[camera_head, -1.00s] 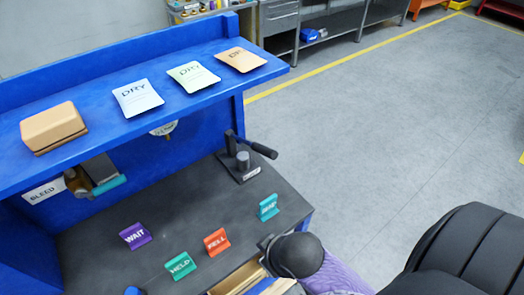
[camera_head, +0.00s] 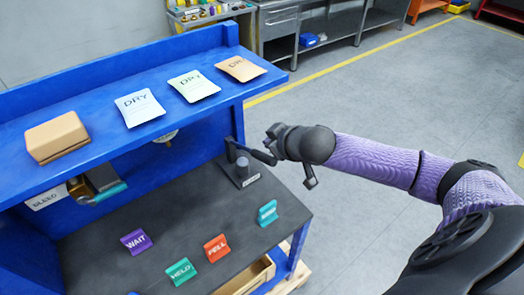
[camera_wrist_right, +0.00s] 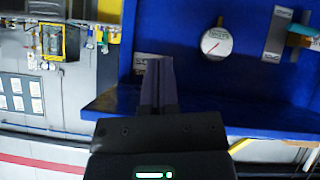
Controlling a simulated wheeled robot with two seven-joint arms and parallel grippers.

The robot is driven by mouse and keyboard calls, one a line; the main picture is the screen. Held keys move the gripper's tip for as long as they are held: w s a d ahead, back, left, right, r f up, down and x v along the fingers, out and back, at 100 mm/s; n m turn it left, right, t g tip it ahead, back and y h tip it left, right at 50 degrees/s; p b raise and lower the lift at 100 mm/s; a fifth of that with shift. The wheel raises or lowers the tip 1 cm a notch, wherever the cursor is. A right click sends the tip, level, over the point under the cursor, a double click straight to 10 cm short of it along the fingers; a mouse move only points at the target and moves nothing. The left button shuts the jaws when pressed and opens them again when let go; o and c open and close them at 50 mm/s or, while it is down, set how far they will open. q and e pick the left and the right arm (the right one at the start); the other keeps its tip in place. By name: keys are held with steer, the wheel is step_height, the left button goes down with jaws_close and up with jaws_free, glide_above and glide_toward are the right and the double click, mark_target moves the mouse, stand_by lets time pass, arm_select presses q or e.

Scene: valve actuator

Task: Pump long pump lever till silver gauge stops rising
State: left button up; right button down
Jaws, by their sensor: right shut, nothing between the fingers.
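The pump (camera_head: 244,175) stands at the right rear of the dark bench top. Its long black lever (camera_head: 262,156) points right, its grip end just beside my right gripper (camera_head: 270,140); I cannot tell whether they touch. The right gripper is shut and empty; its closed fingers also show in the right wrist view (camera_wrist_right: 158,85). The round gauge (camera_wrist_right: 216,43) has a white face and a red needle; its reading is too small to tell. In the head view the shelf hides most of the gauge (camera_head: 166,137). My left gripper is out of view.
A blue shelf (camera_head: 205,110) overhangs the bench, bearing a tan block (camera_head: 57,137) and several DRY packets. A teal-handled valve (camera_head: 103,190) sits by the BLEED label. WAIT, HELD and FELL signs stand on the bench top (camera_head: 200,215). Open floor lies right.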

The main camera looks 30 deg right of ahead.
steer(key=b, duration=0.2)
glide_above(262, 158)
steer(key=w+a, duration=0.1)
steer(key=w, duration=0.1)
step_height(262, 158, down, 6)
steer(key=shift+s+d+f, duration=0.2)
steer(key=shift+s+f, duration=0.1)
steer(key=shift+f, duration=0.2)
steer(key=shift+s+d+f, duration=0.15)
steer(key=shift+s+f, duration=0.15)
steer(key=shift+f, duration=0.2)
steer(key=shift+s+d+f, duration=0.15)
steer(key=shift+s+f, duration=0.1)
steer(key=shift+f, duration=0.3)
